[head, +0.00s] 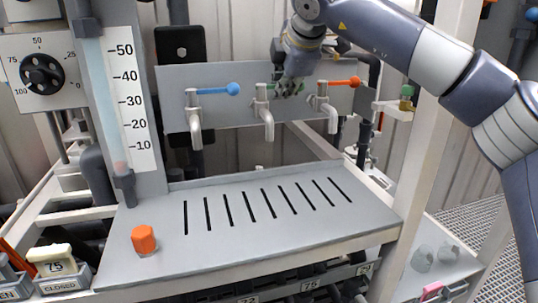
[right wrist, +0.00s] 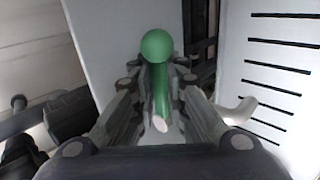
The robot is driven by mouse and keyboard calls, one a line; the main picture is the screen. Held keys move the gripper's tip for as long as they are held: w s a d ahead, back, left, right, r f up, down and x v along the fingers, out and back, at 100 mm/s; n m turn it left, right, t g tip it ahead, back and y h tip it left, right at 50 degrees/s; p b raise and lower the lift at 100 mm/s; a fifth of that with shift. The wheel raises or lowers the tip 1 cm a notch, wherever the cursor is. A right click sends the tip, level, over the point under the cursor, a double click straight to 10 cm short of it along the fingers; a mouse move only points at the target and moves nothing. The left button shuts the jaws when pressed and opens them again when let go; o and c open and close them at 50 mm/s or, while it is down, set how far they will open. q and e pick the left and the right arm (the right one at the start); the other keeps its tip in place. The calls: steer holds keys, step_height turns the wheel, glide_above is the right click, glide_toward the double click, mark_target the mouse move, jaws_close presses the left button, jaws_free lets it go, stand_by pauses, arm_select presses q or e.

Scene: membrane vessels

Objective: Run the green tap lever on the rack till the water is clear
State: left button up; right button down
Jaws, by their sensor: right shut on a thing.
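Three taps with grey spouts are on the grey panel of the rack (head: 175,82) in the head view. The middle tap (head: 265,112) carries the green tap lever, mostly hidden there behind my right gripper (head: 290,88). In the right wrist view the green lever (right wrist: 161,88) with its round green knob (right wrist: 156,46) lies between the two fingers of my right gripper (right wrist: 160,105), which is shut on it. I see no water stream clearly below the middle spout. My left gripper is not in view.
A blue lever (head: 215,90) is to the left and an orange lever (head: 343,82) close to the right. Below is a slotted grey tray (head: 165,215) with an orange cap (head: 144,239). A scaled tube (head: 103,110) stands left; a white post (head: 432,130) stands right.

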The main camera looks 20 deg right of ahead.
mark_target(273, 108)
arm_select(q)
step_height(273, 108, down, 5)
steer(key=b, duration=0.4)
arm_select(e)
steer(key=s+a+m+g+h+p, duration=0.1)
steer(key=m+g+h, duration=0.1)
steer(key=m+h, duration=0.1)
steer(key=s+a+m+g+h+p, duration=0.1)
steer(key=s+m+g+h+p, duration=0.1)
steer(key=m, duration=0.4)
steer(key=s+a+m+g+h+p, duration=0.1)
steer(key=m+g+h, duration=0.1)
steer(key=m, duration=0.3)
steer(key=shift+s+a+g+h, duration=0.3)
steer(key=shift+h, duration=0.5)
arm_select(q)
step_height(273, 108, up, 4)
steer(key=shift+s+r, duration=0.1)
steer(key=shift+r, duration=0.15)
arm_select(e)
steer(key=shift+m, duration=0.4)
steer(key=shift+f, duration=0.15)
stand_by(1.1)
